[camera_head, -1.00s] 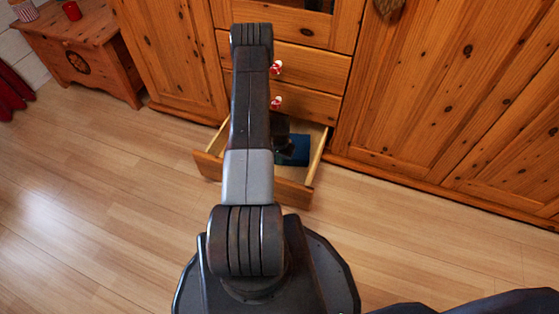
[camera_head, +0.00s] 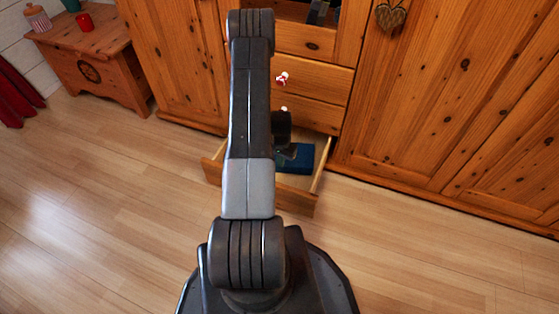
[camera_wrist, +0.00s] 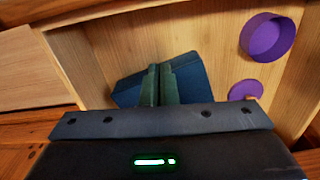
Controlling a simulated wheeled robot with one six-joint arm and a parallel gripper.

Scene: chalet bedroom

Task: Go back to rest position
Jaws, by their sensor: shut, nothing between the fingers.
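My gripper (camera_wrist: 160,84) is shut and empty in the wrist view, its two dark green fingers pressed together. It points down over an open wooden drawer (camera_wrist: 285,106), which also shows in the head view (camera_head: 297,202). A dark blue flat thing (camera_wrist: 190,77) lies in the drawer behind my fingertips; it also shows in the head view (camera_head: 302,160). I cannot tell whether the fingertips touch it. In the head view my arm hides much of the drawer and most of my gripper.
A purple round container (camera_wrist: 268,37) and a smaller purple round thing (camera_wrist: 245,90) lie in the drawer. The wooden cabinet (camera_head: 430,110) stands behind the drawer, with red-and-white knobs (camera_head: 282,79). A wooden chest (camera_head: 90,62) stands at the back left. The floor (camera_head: 110,200) is clear.

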